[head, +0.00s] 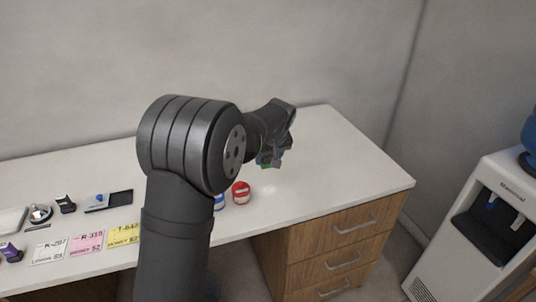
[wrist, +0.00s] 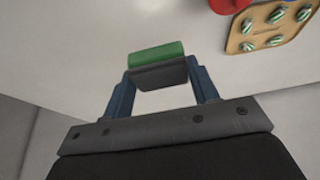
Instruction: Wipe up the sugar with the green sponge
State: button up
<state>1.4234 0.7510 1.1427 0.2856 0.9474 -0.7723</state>
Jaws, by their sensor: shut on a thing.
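My gripper (wrist: 159,78) is shut on the green sponge (wrist: 156,54), which has a dark grey lower part in the wrist view. The blue fingers close on its two ends. In the head view my gripper (head: 271,157) is over the right part of the white counter (head: 350,170), and only a small bit of green shows beneath it. My arm hides much of that area. I cannot make out the sugar in either view.
A red container (head: 241,193) and a partly hidden blue one (head: 219,201) stand near the front edge. The wrist view shows a tan board (wrist: 258,43) with several striped pieces. Price cards (head: 86,241) lie at left. The counter's right end looks clear.

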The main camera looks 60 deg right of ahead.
aim_at(267, 195)
jog(key=shift+s+a+f, duration=0.55)
jog(key=shift+a+f, duration=0.05)
jog(key=shift+f, duration=1.1)
jog(key=shift+s+a+f, duration=0.5)
jog(key=shift+a+f, duration=0.15)
jog(key=shift+f, duration=1.05)
jog(key=shift+s+a+f, duration=0.55)
jog(key=shift+a+f, duration=0.05)
jog(key=shift+f, duration=1.1)
jog(key=shift+w+d+f, duration=0.2)
jog(key=shift+w+d, duration=0.3)
jog(key=shift+w, duration=0.05)
jog(key=shift+w+d, duration=1.9)
jog(key=shift+s+a, duration=2.45)
jog(key=shift+s, duration=0.05)
jog(key=shift+w+a, duration=0.3)
jog(key=shift+w, duration=0.1)
jog(key=shift+w+d, duration=0.15)
jog(key=shift+w, duration=0.1)
jog(key=shift+w+d, duration=2.2)
jog(key=shift+d, duration=0.05)
jog(key=shift+s+a, duration=2.15)
jog(key=shift+s, duration=0.05)
jog(key=shift+v, duration=1.55)
jog(key=shift+w+d+r, duration=0.1)
jog(key=shift+r, duration=1.2)
jog(key=shift+w+d+r, duration=0.1)
jog(key=shift+r, duration=1.2)
